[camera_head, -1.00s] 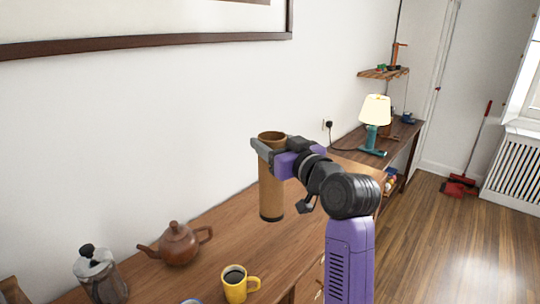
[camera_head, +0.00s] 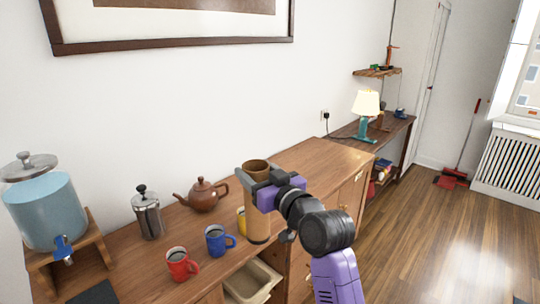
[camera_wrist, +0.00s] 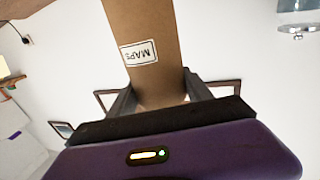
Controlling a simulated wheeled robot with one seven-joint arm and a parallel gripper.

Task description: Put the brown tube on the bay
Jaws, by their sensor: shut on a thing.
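The brown tube (camera_head: 258,222) is an upright, open-topped cardboard cylinder with a dark rim. My gripper (camera_head: 258,182) is shut on it near its top. In the wrist view the tube (camera_wrist: 148,75) passes between the fingers of my gripper (camera_wrist: 160,100) and bears a white label reading "MAPS". In the head view the tube's lower end is in front of the sideboard top (camera_head: 305,165); I cannot tell whether it touches. Below it, an open compartment in the sideboard front holds a beige bin (camera_head: 262,272). I cannot tell whether this is the bay.
A yellow mug (camera_head: 241,222) is partly hidden behind the tube. A blue mug (camera_head: 215,241), red mug (camera_head: 178,266), brown teapot (camera_head: 203,195), French press (camera_head: 147,215) and water dispenser (camera_head: 42,210) stand to the left. The sideboard top right of the tube is clear.

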